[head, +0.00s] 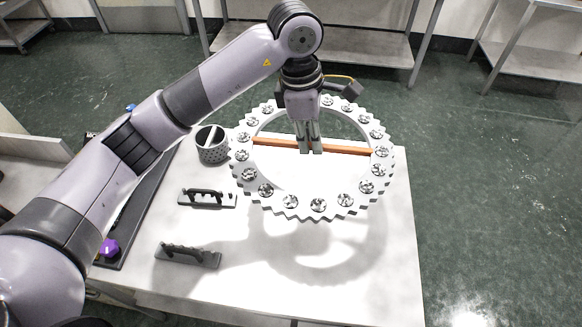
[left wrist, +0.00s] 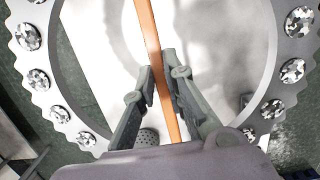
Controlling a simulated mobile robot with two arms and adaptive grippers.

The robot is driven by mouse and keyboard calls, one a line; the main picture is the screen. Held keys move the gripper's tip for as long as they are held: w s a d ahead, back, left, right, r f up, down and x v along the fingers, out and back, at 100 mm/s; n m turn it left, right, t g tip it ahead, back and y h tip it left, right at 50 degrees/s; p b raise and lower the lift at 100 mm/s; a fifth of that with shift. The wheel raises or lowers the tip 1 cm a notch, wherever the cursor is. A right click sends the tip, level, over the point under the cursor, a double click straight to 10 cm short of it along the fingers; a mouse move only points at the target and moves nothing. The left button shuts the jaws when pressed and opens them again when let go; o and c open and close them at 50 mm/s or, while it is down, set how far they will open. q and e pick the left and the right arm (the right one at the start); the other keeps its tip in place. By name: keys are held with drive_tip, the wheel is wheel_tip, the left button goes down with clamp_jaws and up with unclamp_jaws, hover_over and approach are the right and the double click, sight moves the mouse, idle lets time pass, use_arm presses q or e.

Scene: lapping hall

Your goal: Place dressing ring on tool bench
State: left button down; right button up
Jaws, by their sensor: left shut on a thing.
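The dressing ring (head: 304,206) is a large grey toothed ring with several speckled round discs and an orange bar (head: 345,149) across its opening. My left gripper (head: 310,150) is shut on this bar near its middle. The ring hangs about level above the white tool bench (head: 385,270), apart from it, with its shadow on the top. In the left wrist view the fingers (left wrist: 160,72) stand on both sides of the orange bar (left wrist: 148,25), and the ring (left wrist: 45,80) surrounds them. My right gripper is not in view.
Two black-handled tools (head: 205,197) (head: 188,255) lie on the bench left of the ring. A grey perforated cup (head: 212,152) stands at the back left. A purple knob (head: 109,248) is at the left edge. The bench's front right is clear.

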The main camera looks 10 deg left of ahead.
use_arm(q)
drive_tip(key=p, duration=0.2)
approach(306, 192)
drive_tip(key=shift+s+d+f, duration=0.25)
drive_tip(key=shift+s+d, duration=0.2)
drive_tip(key=shift+s, duration=0.05)
drive_tip(key=shift+s+d+f, duration=0.25)
drive_tip(key=shift+s+d, duration=0.2)
drive_tip(key=shift+s, duration=0.05)
drive_tip(key=shift+f+p, duration=0.55)
drive_tip(key=shift+f, duration=2.05)
drive_tip(key=shift+f, duration=0.1)
drive_tip(key=c, duration=2)
unclamp_jaws()
drive_tip(key=shift+f, duration=0.1)
drive_tip(key=shift+c, duration=0.2)
drive_tip(key=o, duration=0.4)
